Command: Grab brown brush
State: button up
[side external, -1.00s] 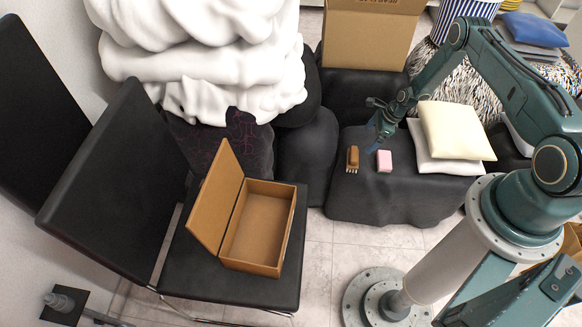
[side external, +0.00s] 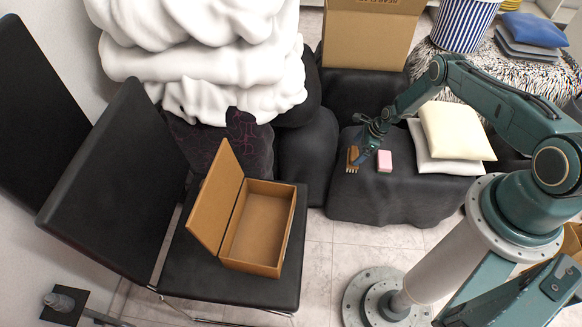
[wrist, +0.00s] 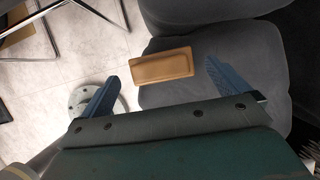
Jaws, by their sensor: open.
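The brown brush (side external: 352,160) lies on the black covered seat, with its pale bristles toward the front. In the wrist view, the brush (wrist: 161,66) shows its flat brown back, lying crosswise ahead of the jaws and between their lines. My gripper (side external: 364,151) is just right of the brush in the side view, its fingers pointing down and partly overlapping it. In the wrist view, the two blue fingers of my gripper (wrist: 167,77) are spread wide with nothing held. I cannot tell whether a finger touches the brush.
A pink block (side external: 385,161) lies close to the right of the brush. Cream and white cushions (side external: 452,131) are behind it to the right. An open cardboard box (side external: 283,232) stands on a black chair (side external: 180,277) at left.

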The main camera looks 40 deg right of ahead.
aim_at(354, 153)
jog(key=shift+f, duration=0.1)
jog(key=shift+x, duration=2.5)
jog(key=c, duration=0.7)
jog(key=shift+c, duration=0.2)
jog(key=shift+r, duration=0.25)
notch_tip(354, 153, up, 20)
jog(key=shift+f, duration=0.25)
